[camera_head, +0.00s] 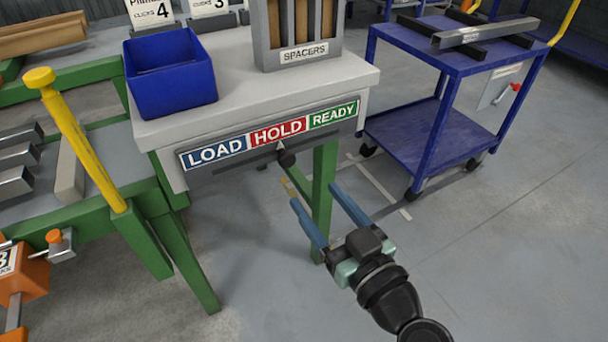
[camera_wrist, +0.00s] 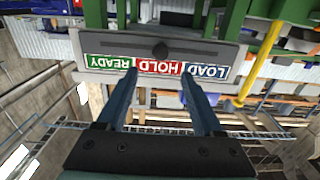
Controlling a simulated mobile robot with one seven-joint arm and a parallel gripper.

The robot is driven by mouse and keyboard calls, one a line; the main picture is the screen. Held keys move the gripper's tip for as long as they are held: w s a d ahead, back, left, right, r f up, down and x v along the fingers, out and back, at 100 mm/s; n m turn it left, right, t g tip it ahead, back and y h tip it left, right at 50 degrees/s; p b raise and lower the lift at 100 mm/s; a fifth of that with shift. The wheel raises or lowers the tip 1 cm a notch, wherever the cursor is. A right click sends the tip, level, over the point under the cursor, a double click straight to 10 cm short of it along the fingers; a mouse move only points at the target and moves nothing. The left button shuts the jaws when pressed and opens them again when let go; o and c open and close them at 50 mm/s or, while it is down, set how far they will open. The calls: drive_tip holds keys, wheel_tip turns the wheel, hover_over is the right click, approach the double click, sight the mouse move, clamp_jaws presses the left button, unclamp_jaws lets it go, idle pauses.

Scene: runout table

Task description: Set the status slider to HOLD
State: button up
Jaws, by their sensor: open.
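The status slider is a dark round knob (camera_head: 286,158) with a small pale pointer, on a slot along the front edge of the white table. The label strip above it reads LOAD (camera_head: 216,152) in blue, HOLD (camera_head: 278,132) in red and READY (camera_head: 332,116) in green. The knob and pointer stand under HOLD. In the wrist view, upside down, the knob (camera_wrist: 160,49) lines up with the HOLD label. My gripper (camera_head: 314,194) is open and empty, in front of and apart from the knob. Its blue fingers point toward the strip, also in the wrist view (camera_wrist: 158,74).
On the white table (camera_head: 345,80) stand a blue bin (camera_head: 170,80) and a SPACERS rack (camera_head: 303,55). A blue cart (camera_head: 430,130) is at the right. A yellow-capped post (camera_head: 80,140) rises at the left. The floor around my gripper is clear.

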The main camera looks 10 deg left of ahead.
drive_tip(key=v, duration=0.3)
drive_tip(key=shift+s+d, duration=0.2)
drive_tip(key=shift+s, duration=0.1)
